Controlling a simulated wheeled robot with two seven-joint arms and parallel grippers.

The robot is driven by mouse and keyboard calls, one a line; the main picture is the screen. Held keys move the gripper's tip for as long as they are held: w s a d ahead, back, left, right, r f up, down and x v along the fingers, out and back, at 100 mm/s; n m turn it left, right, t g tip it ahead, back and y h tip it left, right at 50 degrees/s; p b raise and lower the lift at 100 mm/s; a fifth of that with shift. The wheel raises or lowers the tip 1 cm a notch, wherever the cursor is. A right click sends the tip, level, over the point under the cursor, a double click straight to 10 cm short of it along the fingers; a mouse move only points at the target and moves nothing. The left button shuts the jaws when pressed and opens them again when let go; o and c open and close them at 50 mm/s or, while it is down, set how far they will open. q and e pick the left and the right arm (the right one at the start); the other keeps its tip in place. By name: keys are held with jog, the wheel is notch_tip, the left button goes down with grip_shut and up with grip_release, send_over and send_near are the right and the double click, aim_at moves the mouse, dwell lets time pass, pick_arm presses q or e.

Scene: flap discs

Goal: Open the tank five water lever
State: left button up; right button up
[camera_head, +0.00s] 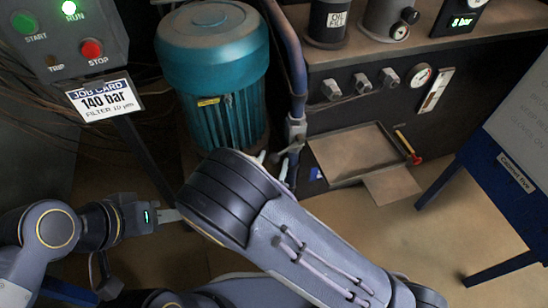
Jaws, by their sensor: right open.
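A small lever (405,144) with a yellow-orange handle and a red end sits at the lower front of the dark tank unit (470,95), beside a tray. I cannot read any tank number on it. My left gripper (172,215) is at the lower left, far from this lever, seen nearly edge-on; its jaw gap cannot be made out.
A teal motor (213,75) stands at the upper middle. A control box (62,35) with a job card (104,97) is at upper left. A drip tray (352,150) lies before the unit. A blue-legged board (517,172) is at right. Floor is clear between tray and board.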

jog(key=shift+x, duration=1.05)
jog(key=shift+c, duration=0.5)
grip_shut()
